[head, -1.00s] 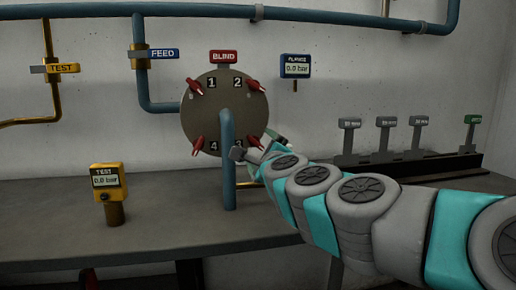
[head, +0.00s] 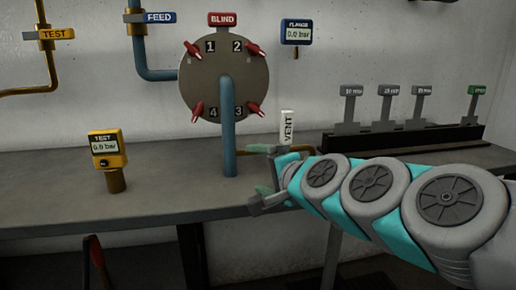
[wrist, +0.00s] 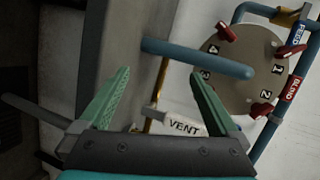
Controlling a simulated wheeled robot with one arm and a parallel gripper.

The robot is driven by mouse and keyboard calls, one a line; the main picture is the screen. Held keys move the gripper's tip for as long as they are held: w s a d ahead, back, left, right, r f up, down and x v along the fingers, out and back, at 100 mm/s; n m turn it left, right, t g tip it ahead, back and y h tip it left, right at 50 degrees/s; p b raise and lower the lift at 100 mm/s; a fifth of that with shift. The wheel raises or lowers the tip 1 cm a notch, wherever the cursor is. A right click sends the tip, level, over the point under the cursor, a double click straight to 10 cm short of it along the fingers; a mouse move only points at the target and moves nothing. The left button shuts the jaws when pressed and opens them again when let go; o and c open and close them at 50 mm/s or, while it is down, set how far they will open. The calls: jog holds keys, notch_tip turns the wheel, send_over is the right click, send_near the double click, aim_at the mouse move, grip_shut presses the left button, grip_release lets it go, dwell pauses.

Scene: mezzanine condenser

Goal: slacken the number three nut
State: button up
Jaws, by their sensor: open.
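The round grey blind flange (head: 200,85) is upright behind the bench, with red-handled nuts beside numbers 1 to 4. The number three nut (head: 254,110) is at its lower right, its red handle slanting down and right. My gripper (head: 258,177) is open and empty, below and in front of the flange, apart from the nut. In the wrist view the open green fingers (wrist: 160,73) frame the bench edge and pipe. The flange (wrist: 245,65) is at upper right there; the number 3 shows, but its nut seems hidden by the right finger.
A blue pipe (head: 228,135) drops from the flange's middle to the bench (head: 60,190). A white VENT tag (head: 287,128) stands right of it, close to my gripper. A yellow test gauge (head: 105,150) and the blue flange gauge (head: 296,33) both read 0.0 bar. Several tagged levers (head: 351,105) stand right.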

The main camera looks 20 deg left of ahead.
jog(key=s+d+f+n+g+h, duration=0.1)
jog(key=s+d+f+n, duration=0.1)
jog(key=f, duration=0.4)
jog(key=s+d+f+n+g+h, duration=0.2)
jog(key=s+d+f, duration=0.2)
jog(key=d+f, duration=0.1)
jog(key=shift+d+f+n+g+b, duration=0.25)
jog(key=shift+f+n+g+b, duration=0.1)
jog(key=shift+f, duration=0.35)
